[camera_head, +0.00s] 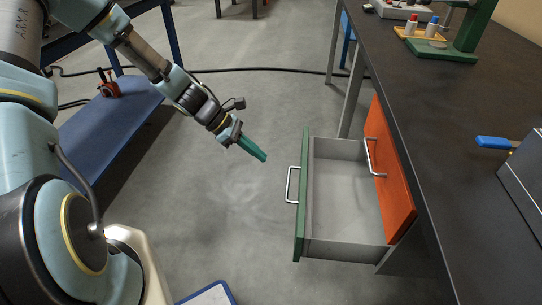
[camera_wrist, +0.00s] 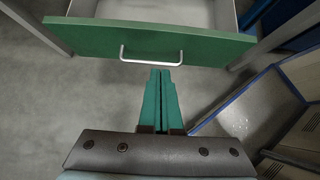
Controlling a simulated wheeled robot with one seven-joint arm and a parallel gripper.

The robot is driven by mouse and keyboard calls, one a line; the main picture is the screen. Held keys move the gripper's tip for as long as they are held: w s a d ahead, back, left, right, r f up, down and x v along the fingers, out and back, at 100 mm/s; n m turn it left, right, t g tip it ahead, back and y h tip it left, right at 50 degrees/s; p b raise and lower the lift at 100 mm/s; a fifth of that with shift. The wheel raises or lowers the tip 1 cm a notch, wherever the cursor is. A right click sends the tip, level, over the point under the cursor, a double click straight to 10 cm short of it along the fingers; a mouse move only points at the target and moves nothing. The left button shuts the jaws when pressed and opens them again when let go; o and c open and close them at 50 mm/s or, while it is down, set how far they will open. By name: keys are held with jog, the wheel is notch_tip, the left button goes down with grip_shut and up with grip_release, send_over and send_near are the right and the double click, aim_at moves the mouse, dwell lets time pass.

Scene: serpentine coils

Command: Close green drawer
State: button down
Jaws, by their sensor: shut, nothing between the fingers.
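The green drawer (camera_head: 301,208) is pulled out from under the dark bench at the right of the head view. Its grey inside is empty. Its green front (camera_wrist: 205,46) and silver handle (camera_wrist: 151,62) show at the top of the wrist view. The handle also shows in the head view (camera_head: 289,184). My gripper (camera_head: 264,158) is in front of the drawer, to its left in the head view, apart from it. Its green fingers (camera_wrist: 161,72) are together and empty. In the wrist view the fingertips appear just below the handle; I cannot tell the exact gap.
An orange drawer (camera_head: 384,165) with a silver handle sits beside the green one, shut. The dark bench top (camera_head: 455,110) overhangs both. A blue shelf cart (camera_head: 105,125) stands left. A blue-edged panel (camera_head: 212,294) lies at bottom. The floor between is clear.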

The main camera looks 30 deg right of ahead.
jog(key=x, duration=0.3)
jog(key=r+x, duration=0.1)
jog(key=x, duration=0.2)
jog(key=s+d+p+x, duration=0.1)
jog(key=x, duration=0.2)
jog(key=shift+s+d, duration=0.2)
jog(key=shift+d, duration=0.05)
jog(key=shift+s+d, duration=0.25)
jog(key=shift+d, duration=0.1)
jog(key=shift+d, duration=0.1)
